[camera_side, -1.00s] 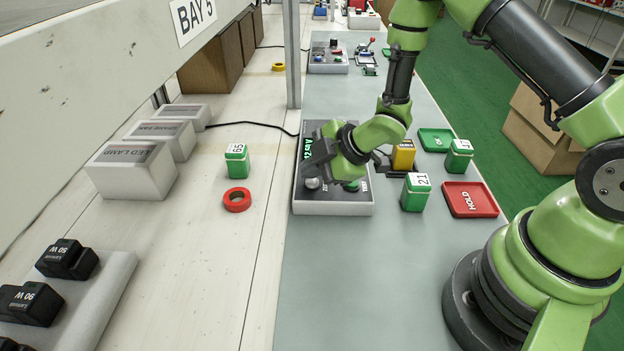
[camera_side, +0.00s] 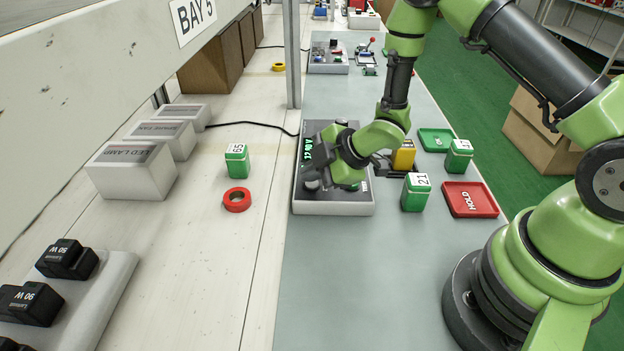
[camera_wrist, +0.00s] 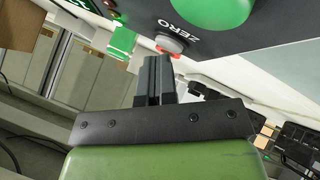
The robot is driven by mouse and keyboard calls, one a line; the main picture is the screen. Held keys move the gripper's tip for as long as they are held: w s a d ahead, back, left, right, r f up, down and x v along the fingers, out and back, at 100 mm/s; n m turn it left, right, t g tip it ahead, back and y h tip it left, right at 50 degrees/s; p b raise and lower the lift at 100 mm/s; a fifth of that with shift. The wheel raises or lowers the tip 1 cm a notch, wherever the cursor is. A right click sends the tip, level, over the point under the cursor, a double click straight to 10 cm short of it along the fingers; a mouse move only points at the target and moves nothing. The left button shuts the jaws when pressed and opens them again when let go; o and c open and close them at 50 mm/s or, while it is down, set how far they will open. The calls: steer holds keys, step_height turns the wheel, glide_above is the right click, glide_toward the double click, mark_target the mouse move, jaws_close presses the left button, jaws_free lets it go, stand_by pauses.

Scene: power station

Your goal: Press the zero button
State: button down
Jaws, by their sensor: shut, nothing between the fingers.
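The zero button is a pale grey round cap (camera_wrist: 171,45) beside the printed word ZERO in the wrist view. It sits on a dark-topped panel box with a light grey body (camera_side: 332,209). A large green button (camera_wrist: 218,8) is beside it, partly cut off by the frame edge. My gripper (camera_wrist: 155,60) is shut and empty, its fingertips close to the zero button; I cannot tell whether they touch. In the side view, my gripper (camera_side: 316,177) is low over the panel's near left part and hides much of the controls there.
A green block marked 65 (camera_side: 237,162) and a red ring (camera_side: 237,200) lie left of the panel. A yellow block (camera_side: 403,156), a green block marked 21 (camera_side: 416,192) and a red HOLD tray (camera_side: 470,199) are to its right. The grey mat in front is clear.

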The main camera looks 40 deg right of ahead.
mark_target(312, 184)
steer(key=shift+r, duration=0.8)
steer(key=shift+r, duration=2.55)
